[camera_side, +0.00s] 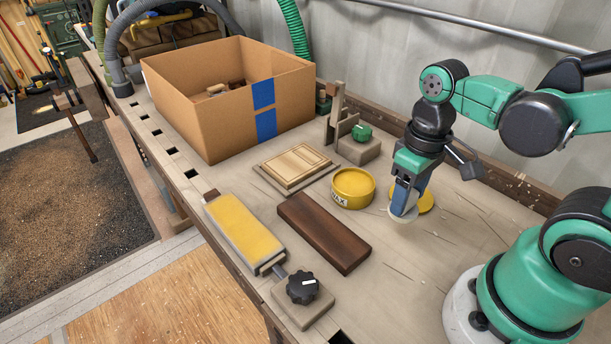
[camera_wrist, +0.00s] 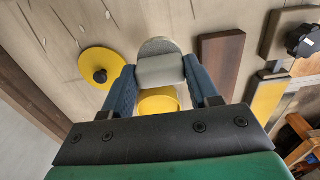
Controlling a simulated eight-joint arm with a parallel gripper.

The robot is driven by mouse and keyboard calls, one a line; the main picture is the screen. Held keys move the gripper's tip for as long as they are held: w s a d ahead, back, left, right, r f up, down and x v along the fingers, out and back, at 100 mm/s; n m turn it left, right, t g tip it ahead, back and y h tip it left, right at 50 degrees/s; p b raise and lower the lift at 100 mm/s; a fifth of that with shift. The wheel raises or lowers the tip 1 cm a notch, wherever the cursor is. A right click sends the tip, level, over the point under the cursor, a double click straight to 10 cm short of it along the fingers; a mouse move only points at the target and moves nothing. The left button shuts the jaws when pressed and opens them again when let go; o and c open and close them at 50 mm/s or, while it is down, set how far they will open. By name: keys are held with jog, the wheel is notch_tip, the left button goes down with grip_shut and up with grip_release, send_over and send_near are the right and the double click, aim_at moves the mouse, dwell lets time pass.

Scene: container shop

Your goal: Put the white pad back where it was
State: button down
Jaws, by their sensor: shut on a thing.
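The white pad (camera_side: 402,215) is a pale round disc at the lower end of my gripper (camera_side: 404,200). In the wrist view a light grey grip part of the pad (camera_wrist: 160,70) sits between the two blue fingers of my gripper (camera_wrist: 162,84), which are shut on it. The pad is low over the bench, right of the open yellow wax tin (camera_side: 352,190). I cannot tell whether it touches the bench. In the wrist view the tin (camera_wrist: 158,102) shows partly between the fingers. The tin's yellow lid (camera_side: 426,202) lies behind my gripper; its black knob shows in the wrist view (camera_wrist: 99,76).
A dark wooden plank (camera_side: 323,232), a yellow-topped block (camera_side: 243,229) and a black knob (camera_side: 302,287) are toward the front. A framed pale wood panel (camera_side: 296,166), a stand with a green knob (camera_side: 361,134) and a cardboard box (camera_side: 190,110) stand farther back. Bare bench lies right of the plank.

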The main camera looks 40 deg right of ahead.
jog(key=shift+f, duration=3.05)
jog(key=shift+c, duration=1.1)
grip_release()
jog(key=shift+r, duration=0.1)
notch_tip(320, 180, up, 11)
jog(key=shift+r, duration=0.2)
jog(key=w+a+t, duration=0.2)
jog(key=w+t, duration=0.5)
jog(key=shift+w, duration=0.1)
